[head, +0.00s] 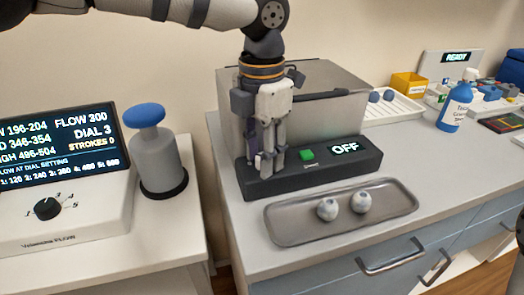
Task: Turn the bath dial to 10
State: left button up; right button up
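The bath is a metal-sided box (325,115) with a black front panel (340,170), a green button (306,154) and a display (345,148) reading OFF. My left gripper (267,165) points down at the left part of that panel. Its fingers look close together, but their tips overlap the panel, and I cannot tell whether they hold or touch anything. The bath dial is not clearly visible; the gripper covers that part of the panel. My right gripper is not in view.
A grey tray (395,202) with two round pale items lies before the bath. Left, across a gap, are a flow instrument (100,215) with its own black knob and a blue-topped grey cylinder (155,160). A blue bottle (456,105) and white rack (393,108) stand right.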

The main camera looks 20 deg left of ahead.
pick_arm(q)
jog(key=shift+c, duration=0.6)
grip_shut()
jog(key=shift+r, duration=0.1)
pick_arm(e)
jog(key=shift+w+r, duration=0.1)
pick_arm(q)
jog(key=shift+r+m+p, duration=0.1)
jog(key=shift+m+p, duration=0.3)
jog(key=shift+m, duration=1.2)
jog(key=shift+w+a+m+p, duration=0.1)
jog(key=shift+m+p, duration=0.25)
jog(key=shift+m, duration=0.75)
jog(key=shift+f+m, duration=0.2)
jog(key=shift+m, duration=0.9)
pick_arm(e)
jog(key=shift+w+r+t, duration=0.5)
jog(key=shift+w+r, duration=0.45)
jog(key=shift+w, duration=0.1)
